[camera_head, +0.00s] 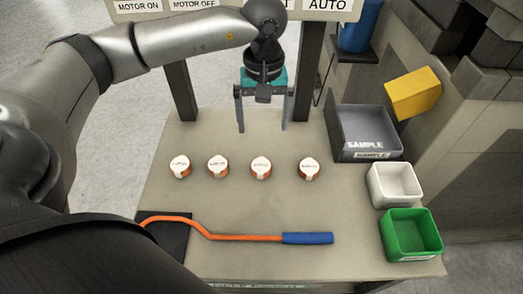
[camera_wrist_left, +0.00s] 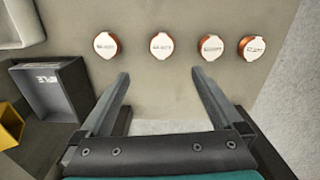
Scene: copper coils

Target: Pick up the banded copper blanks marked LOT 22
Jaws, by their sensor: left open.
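Several copper blanks with white tops stand in a row across the table, spaced apart. From left in the head view they are the first blank (camera_head: 180,166), the second (camera_head: 218,166), the third (camera_head: 261,167) and the fourth (camera_head: 309,169). Their printed labels are too small to read, so I cannot tell which says LOT 22. My left gripper (camera_head: 262,128) is open and empty above the table's back edge, behind the row. In the left wrist view its fingers (camera_wrist_left: 160,82) point toward the row, with blanks (camera_wrist_left: 161,46) and (camera_wrist_left: 210,47) beyond the tips. My right gripper is not in view.
A grey SAMPLE tray (camera_head: 340,130), a white bin (camera_head: 395,184) and a green bin (camera_head: 410,235) line the right side. An orange cable with a blue handle (camera_head: 307,238) lies in front of the row. Dark posts (camera_head: 308,75) rise at the back.

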